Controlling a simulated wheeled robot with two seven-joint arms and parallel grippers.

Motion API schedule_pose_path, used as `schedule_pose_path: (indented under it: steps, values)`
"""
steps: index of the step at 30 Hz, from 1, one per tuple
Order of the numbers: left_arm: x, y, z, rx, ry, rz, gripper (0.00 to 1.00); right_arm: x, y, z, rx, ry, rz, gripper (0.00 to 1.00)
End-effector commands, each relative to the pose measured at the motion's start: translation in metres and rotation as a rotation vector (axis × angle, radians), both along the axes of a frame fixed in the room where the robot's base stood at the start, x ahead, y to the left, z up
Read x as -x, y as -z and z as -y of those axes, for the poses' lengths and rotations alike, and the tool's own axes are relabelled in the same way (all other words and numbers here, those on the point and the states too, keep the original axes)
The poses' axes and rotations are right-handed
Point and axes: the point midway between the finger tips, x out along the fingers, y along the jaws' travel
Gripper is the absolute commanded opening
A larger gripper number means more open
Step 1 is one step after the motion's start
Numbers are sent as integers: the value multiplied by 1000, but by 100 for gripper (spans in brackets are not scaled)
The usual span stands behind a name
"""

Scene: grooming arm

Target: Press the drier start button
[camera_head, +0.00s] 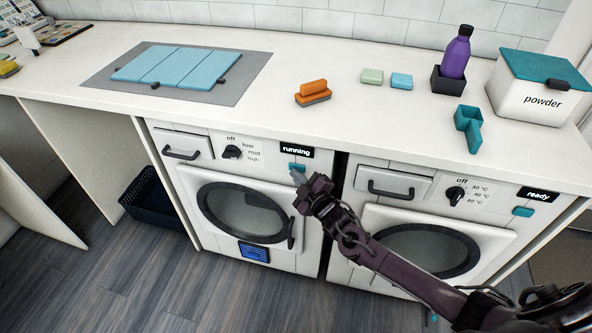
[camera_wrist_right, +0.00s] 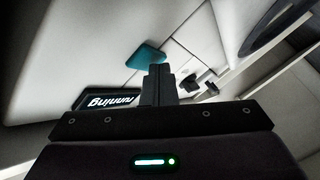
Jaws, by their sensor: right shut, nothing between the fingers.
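The drier (camera_head: 245,180) is the left machine, with a dial (camera_head: 232,152) marked off, low, mid and high. Its display (camera_head: 296,150) reads "running". The teal start button (camera_head: 293,166) is just below the display; it also shows in the right wrist view (camera_wrist_right: 146,54). My right gripper (camera_head: 298,178) is shut and empty, its tips at the lower edge of the button. In the wrist view the closed fingers (camera_wrist_right: 158,78) overlap the button's edge; I cannot tell whether they touch it. My left gripper is not in view.
The right machine has its own teal button (camera_head: 522,211) and a display (camera_head: 538,194) reading "ready". Its door (camera_head: 398,250) is partly behind my right arm. The counter above holds soaps, a purple bottle (camera_head: 456,55) and a powder box (camera_head: 525,95). A dark basket (camera_head: 150,205) stands at left.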

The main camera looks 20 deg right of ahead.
Motion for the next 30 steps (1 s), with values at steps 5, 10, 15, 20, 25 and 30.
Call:
schedule_pose_path:
  steps: [5, 10, 15, 20, 25, 30]
  values:
    - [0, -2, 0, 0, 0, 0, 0, 1, -1, 0, 0, 2, 1, 0]
    - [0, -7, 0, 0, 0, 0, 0, 8, -1, -5, -1, 2, -1, 0]
    - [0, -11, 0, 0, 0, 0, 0, 15, -1, -9, 0, 2, -1, 0]
    - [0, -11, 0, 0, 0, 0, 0, 16, 0, -10, 0, 1, 0, 0]
    - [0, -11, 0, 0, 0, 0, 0, 16, 0, -11, 0, 0, 0, 0]
    - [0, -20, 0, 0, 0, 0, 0, 27, -2, -18, -2, -1, -2, 0]
